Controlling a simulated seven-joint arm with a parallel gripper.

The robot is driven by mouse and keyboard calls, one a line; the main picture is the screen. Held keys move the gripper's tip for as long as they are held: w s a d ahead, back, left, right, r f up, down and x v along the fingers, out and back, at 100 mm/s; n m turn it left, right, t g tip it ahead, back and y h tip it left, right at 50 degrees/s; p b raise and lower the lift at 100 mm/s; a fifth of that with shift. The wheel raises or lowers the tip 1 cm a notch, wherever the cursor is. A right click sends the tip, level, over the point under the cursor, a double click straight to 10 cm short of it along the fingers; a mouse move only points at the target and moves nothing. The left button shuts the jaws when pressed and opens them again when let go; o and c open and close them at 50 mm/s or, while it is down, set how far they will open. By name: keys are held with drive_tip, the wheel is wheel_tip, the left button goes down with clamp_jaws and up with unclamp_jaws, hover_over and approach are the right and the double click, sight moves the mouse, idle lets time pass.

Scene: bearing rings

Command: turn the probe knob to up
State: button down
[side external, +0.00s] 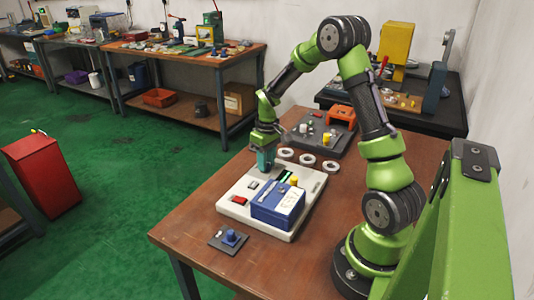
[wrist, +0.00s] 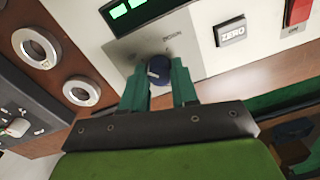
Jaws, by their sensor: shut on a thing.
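The probe knob (wrist: 158,70) is dark blue and round, with a white pointer mark. It sits on a grey plate (wrist: 140,45) of the white panel. The mark points toward the lower left of the wrist view. Small print beside the knob is too small to read surely. My gripper (wrist: 158,82) has its green fingers on both sides of the knob, shut on it. In the side view my gripper (side external: 264,166) reaches down to the far edge of the white panel (side external: 232,208), and the knob is hidden there.
A green display (wrist: 127,8), a ZERO button (wrist: 230,32) and a red switch (wrist: 299,12) are near the knob. White rings (side external: 307,159) lie behind the panel. A blue box (side external: 272,212) stands on it. A blue part (side external: 231,237) lies on a plate in front.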

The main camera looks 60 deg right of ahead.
sight(268, 162)
drive_tip(key=shift+n, duration=0.4)
drive_tip(key=c, duration=0.9)
unclamp_jaws()
drive_tip(key=shift+o, duration=0.2)
wheel_tip(268, 162, up, 17)
drive_tip(key=shift+d, duration=0.25)
